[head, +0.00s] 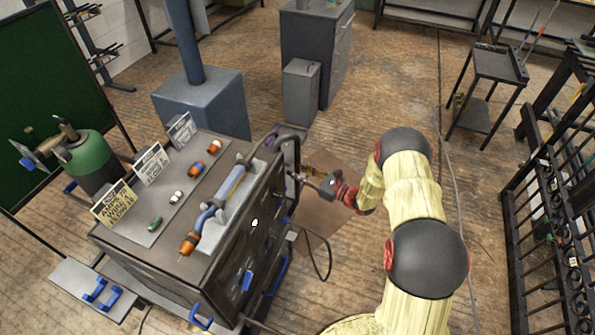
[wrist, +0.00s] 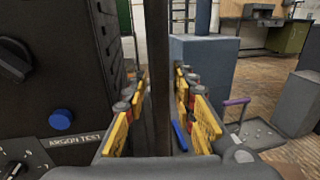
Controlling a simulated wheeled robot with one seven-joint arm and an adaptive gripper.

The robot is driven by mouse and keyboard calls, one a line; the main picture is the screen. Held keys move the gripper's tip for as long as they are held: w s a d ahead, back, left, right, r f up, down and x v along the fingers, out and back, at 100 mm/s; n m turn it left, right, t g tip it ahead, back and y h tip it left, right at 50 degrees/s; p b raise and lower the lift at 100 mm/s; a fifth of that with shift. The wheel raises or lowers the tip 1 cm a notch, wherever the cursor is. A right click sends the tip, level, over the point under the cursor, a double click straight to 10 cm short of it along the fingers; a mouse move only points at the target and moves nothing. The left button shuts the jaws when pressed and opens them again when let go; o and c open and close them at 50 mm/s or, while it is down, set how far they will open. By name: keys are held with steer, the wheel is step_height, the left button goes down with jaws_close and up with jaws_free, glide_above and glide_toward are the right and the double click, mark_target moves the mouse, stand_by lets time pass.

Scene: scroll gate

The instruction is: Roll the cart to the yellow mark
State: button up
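The cart (head: 150,255) is a dark cabinet on the left in the head view, with a torch, small parts and signs on its top. My gripper (head: 312,172) is at the cart's right side, near its far corner. In the wrist view, a dark upright bar (wrist: 160,70) stands between the fingers of my gripper (wrist: 160,95), which have yellow pads. A gap shows between the bar and the right finger, so the gripper looks open around it. The cart's dark panel (wrist: 60,85) fills the left of the wrist view. I cannot make out the yellow mark in either view.
A green gas cylinder (head: 92,160) stands by the cart's left side. A blue-grey block with a post (head: 205,100) and a grey box (head: 301,92) stand beyond it. A small dark table (head: 497,65) and a black rack (head: 545,210) are at right. A brown floor patch (head: 325,215) lies below my gripper.

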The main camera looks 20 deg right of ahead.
jaws_close()
stand_by(0.6)
